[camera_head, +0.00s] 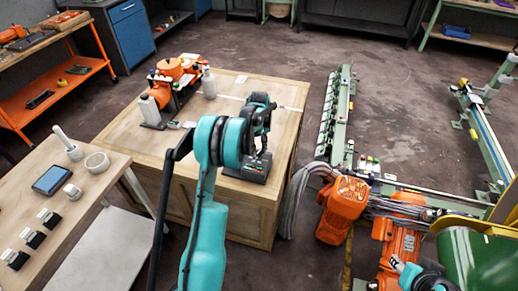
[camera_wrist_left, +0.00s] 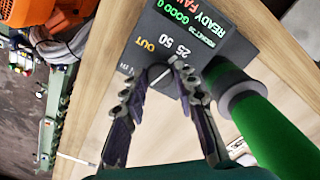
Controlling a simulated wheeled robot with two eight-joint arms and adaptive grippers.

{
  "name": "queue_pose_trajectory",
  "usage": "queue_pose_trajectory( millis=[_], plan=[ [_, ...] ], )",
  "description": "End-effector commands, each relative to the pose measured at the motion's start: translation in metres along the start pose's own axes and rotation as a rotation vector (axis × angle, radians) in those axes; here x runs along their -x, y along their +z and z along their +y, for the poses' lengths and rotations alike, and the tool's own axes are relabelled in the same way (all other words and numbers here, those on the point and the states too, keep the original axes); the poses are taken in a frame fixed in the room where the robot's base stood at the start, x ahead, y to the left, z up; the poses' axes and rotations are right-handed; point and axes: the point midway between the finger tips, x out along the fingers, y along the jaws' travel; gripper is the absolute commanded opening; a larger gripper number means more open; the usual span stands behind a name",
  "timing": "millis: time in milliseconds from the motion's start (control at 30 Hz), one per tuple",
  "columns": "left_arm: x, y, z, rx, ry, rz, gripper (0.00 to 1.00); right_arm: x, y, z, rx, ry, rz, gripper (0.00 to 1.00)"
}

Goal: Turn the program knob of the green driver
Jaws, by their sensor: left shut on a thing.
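The program knob (camera_wrist_left: 160,76) is a small round dial with a white pointer line on a dark grey control box (camera_wrist_left: 212,48). Labels "OUT", "25" and "50" stand beside it, and a lit display reads "READY" and "FAIL". The box also shows in the head view (camera_head: 247,170), on the wooden cabinet's top. The fingertips partly hide the knob.
The wooden cabinet top (camera_head: 215,102) also holds an orange machine (camera_head: 177,70) and white bottles at its back left. A side table (camera_head: 55,190) with small items stands left. Orange motors (camera_head: 343,205) and green rails (camera_head: 337,115) stand right of the cabinet.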

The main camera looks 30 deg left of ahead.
Motion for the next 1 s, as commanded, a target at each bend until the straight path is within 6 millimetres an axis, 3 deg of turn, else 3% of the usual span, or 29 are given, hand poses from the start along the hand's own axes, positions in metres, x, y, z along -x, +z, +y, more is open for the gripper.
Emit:
queue_pose_trajectory(
  millis=[600, 1000],
  plan=[
    [0.0001, -0.0002, 0.0001, -0.55, 0.0, 0.001, 0.0, 0.0056, -0.004, 0.0, 0.0, 0.0, 0.0, 0.4],
    [-0.0001, -0.0002, 0.0001, -0.734, 0.0, 0.001, 0.0, 0.0068, -0.0048, 0.0, 0.0, 0.0, 0.0, 0.4]
  ],
)
